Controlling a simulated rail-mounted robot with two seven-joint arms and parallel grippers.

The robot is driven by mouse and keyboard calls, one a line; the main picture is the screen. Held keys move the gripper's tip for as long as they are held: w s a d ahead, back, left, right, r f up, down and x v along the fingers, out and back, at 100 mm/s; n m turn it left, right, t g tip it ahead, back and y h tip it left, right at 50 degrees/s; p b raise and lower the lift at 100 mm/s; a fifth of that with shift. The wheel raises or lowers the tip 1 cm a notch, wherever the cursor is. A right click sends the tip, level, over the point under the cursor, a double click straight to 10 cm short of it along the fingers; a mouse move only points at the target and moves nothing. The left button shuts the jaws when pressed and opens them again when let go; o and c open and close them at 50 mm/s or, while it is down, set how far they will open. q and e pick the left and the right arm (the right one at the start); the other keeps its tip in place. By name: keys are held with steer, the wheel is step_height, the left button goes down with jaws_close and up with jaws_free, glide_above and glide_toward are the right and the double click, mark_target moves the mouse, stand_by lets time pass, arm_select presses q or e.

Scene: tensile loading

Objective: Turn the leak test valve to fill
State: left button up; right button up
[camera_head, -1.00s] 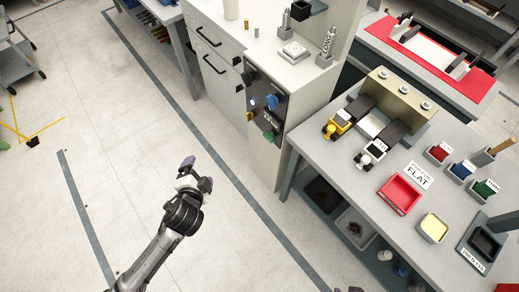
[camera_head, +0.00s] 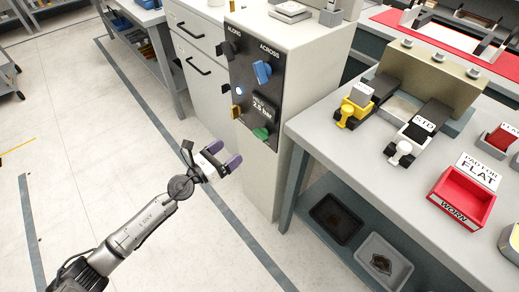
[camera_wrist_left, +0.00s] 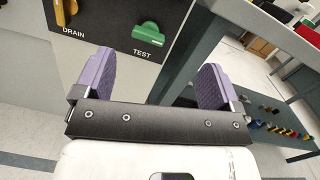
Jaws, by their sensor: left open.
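A dark valve panel (camera_head: 262,90) is on the front of the grey cabinet. It carries a black knob (camera_head: 229,49) under ALONG, a blue knob (camera_head: 262,72) under ACROSS, a yellow handle (camera_head: 236,112) and a green handle (camera_head: 261,133). A small label there reads 2.5 bar. In the left wrist view the yellow handle (camera_wrist_left: 66,10) is above DRAIN and the green handle (camera_wrist_left: 149,34) above TEST; no FILL mark is readable. My left gripper (camera_head: 226,155), with purple fingers, is open and empty, below and in front of the panel, touching nothing. My right gripper is out of view.
A workbench (camera_head: 330,128) stands right of the cabinet, its near leg close to the panel's right side. It holds a fixture, a red tray (camera_head: 462,197) and other parts. The floor left of the cabinet is clear.

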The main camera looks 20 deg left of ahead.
mark_target(257, 137)
arm_select(q)
steer(key=w+d+f+m+b, duration=0.1)
steer(key=w+d, duration=0.1)
steer(key=w, duration=0.2)
steer(key=w+d+f+g+b, duration=0.1)
steer(key=w+d+b, duration=0.1)
steer(key=w, duration=0.2)
steer(key=w+d+f+m+b, duration=0.1)
steer(key=w+d+b, duration=0.1)
steer(key=w, duration=0.3)
steer(key=shift+w+f+m, duration=0.1)
steer(key=shift+f+m, duration=0.15)
steer(key=shift+m, duration=0.05)
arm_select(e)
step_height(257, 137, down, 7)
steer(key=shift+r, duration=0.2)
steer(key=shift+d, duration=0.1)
arm_select(q)
steer(key=c, duration=0.9)
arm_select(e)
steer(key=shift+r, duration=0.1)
